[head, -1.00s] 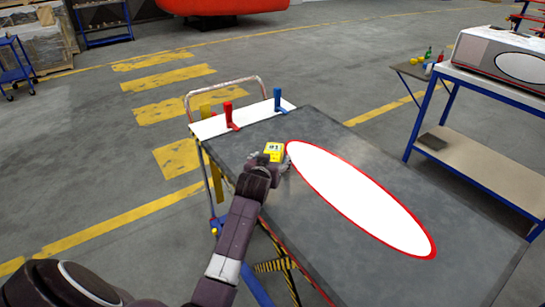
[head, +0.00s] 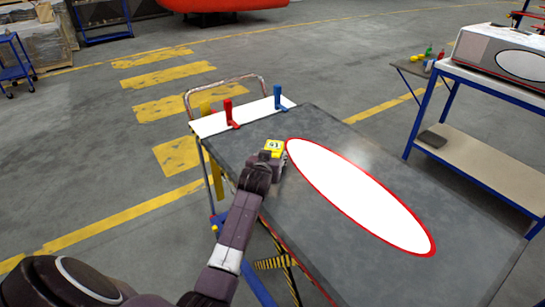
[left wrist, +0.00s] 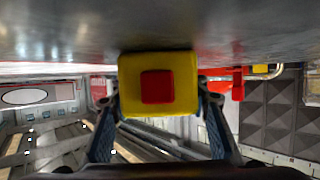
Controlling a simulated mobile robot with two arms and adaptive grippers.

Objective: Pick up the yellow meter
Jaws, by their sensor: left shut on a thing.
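The yellow meter (head: 274,147) is a small yellow box with a dark-marked display on its top face, near the left edge of the dark table top. In the left wrist view the yellow meter (left wrist: 185,66) shows a yellow face with a red square, between my two fingers. My left gripper (head: 268,160) is at the meter, and in the left wrist view its fingers (left wrist: 158,105) are shut on the meter's sides. Whether the meter touches the table is hard to tell. My right gripper is not in view.
The dark table (head: 330,250) carries a white oval with a red rim (head: 360,195) just right of the meter. A red clamp (head: 230,115) and a blue clamp (head: 278,100) stand on a white strip at the far edge. A blue-framed bench (head: 480,165) stands at the right.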

